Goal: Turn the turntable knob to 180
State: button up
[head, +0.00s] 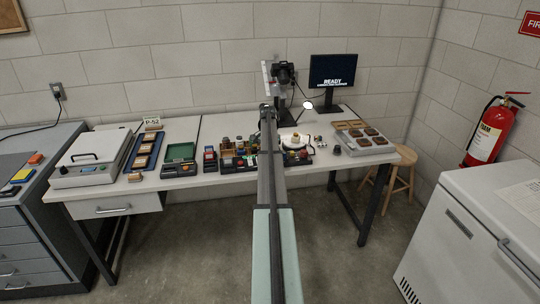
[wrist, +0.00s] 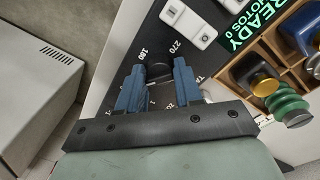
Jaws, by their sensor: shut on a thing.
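In the wrist view, the dark turntable knob (wrist: 159,72) sits on a black panel (wrist: 140,58) with white dial marks; 180 and 270 are legible beyond the knob. My gripper (wrist: 158,78) has its two blue fingers on either side of the knob and is shut on it. The knob's pointer is not clear, so I cannot tell its setting. In the head view, a round white turntable (head: 296,141) stands on the bench, right of my arm. My arm hides the gripper and the knob there.
White switches (wrist: 188,22) and a green READY display (wrist: 248,22) lie beyond the fingers. In the head view, a camera (head: 284,73) and a monitor (head: 333,72) stand behind; a grey tray (head: 345,127) is at right.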

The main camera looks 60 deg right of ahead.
jog(key=m, duration=0.5)
jog(key=shift+m, duration=0.3)
jog(key=m, duration=0.5)
jog(key=shift+w+y, duration=0.1)
jog(key=shift+y, duration=0.2)
jog(key=shift+m, duration=0.3)
jog(key=o, duration=1)
jog(key=shift+d, duration=0.1)
jog(key=r, duration=1.3)
jog(key=shift+w+d+r, duration=0.1)
jog(key=shift+d+r, duration=0.2)
jog(key=shift+r, duration=0.1)
jog(key=shift+w, duration=0.1)
